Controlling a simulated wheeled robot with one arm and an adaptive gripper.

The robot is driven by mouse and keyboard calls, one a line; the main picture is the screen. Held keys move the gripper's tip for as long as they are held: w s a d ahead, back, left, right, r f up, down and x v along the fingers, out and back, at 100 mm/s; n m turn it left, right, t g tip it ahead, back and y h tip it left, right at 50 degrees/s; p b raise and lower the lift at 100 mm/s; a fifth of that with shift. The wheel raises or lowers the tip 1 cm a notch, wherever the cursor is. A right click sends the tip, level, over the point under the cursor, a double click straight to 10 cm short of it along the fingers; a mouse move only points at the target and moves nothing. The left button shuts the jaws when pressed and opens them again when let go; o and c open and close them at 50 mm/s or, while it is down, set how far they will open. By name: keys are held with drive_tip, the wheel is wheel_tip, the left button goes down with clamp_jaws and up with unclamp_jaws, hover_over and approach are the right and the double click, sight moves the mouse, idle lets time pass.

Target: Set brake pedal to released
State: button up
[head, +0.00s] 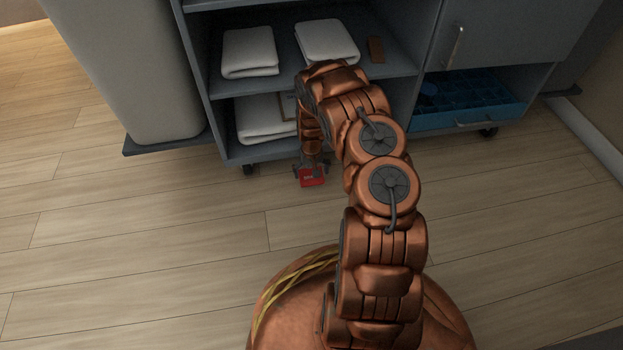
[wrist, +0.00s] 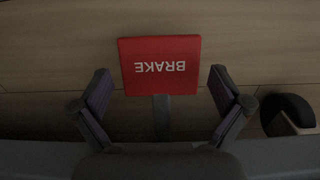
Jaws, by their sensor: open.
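The brake pedal (head: 312,178) is a small red plate low at the front of the grey cart, just above the wood floor. In the wrist view the red pedal (wrist: 160,66) shows the word BRAKE upside down, on a short dark stem. My gripper (wrist: 160,90) is open, with one finger on each side of the pedal's stem and the plate beyond the fingertips. No contact between fingers and pedal is visible. In the head view my gripper (head: 311,168) is at the pedal, partly hidden by my arm.
The cart has shelves with folded white towels (head: 250,52) and a blue divided tray (head: 465,103) at the right. Casters (head: 489,132) stand under it, and a dark round wheel (wrist: 287,113) is right of my gripper in the wrist view. The floor (head: 150,240) in front is clear.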

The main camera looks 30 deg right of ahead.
drive_tip(key=shift+f, duration=0.95)
